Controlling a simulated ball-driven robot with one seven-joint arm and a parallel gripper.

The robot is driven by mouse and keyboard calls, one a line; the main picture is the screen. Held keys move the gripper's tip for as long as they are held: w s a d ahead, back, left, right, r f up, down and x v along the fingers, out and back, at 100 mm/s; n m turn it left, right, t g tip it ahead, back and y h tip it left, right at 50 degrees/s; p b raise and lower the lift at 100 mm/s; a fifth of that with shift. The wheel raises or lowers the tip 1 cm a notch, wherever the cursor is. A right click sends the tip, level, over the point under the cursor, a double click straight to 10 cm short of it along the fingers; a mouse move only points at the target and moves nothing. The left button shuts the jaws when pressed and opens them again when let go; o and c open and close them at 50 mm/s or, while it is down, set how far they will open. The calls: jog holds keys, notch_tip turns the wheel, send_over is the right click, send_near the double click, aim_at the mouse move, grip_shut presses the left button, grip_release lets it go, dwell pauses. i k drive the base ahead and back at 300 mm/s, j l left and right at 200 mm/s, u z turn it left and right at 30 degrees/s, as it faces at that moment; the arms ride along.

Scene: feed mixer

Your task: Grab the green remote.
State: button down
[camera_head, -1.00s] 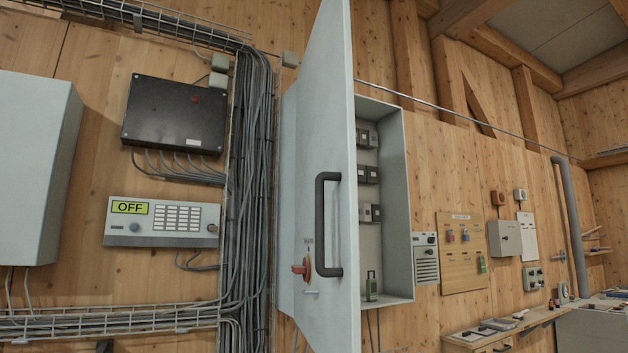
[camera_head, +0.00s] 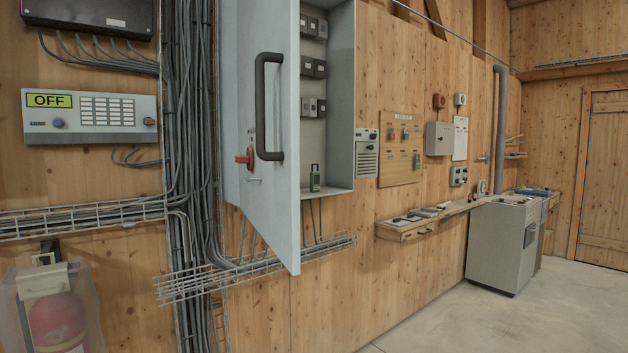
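The cabinet door (camera_head: 232,115) is swung open on the left, with a dark bar handle (camera_head: 262,105) and a red rotary switch (camera_head: 246,158). Another small green item (camera_head: 416,162) hangs at the right side of a wooden wall board (camera_head: 400,168); it is too small to identify. My gripper is not in view.
A control panel reading OFF (camera_head: 92,118) and a fire extinguisher (camera_head: 60,322) are on the left wall. A cable tray (camera_head: 250,272) juts out under the cabinet. A narrow shelf (camera_head: 408,231) and grey machine (camera_head: 497,250) stand right. Concrete floor is clear at lower right.

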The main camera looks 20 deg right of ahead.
aim_at(315, 175)
jog(key=i+l, duration=0.9)
jog(key=l+z, duration=0.05)
jog(key=l, duration=0.05)
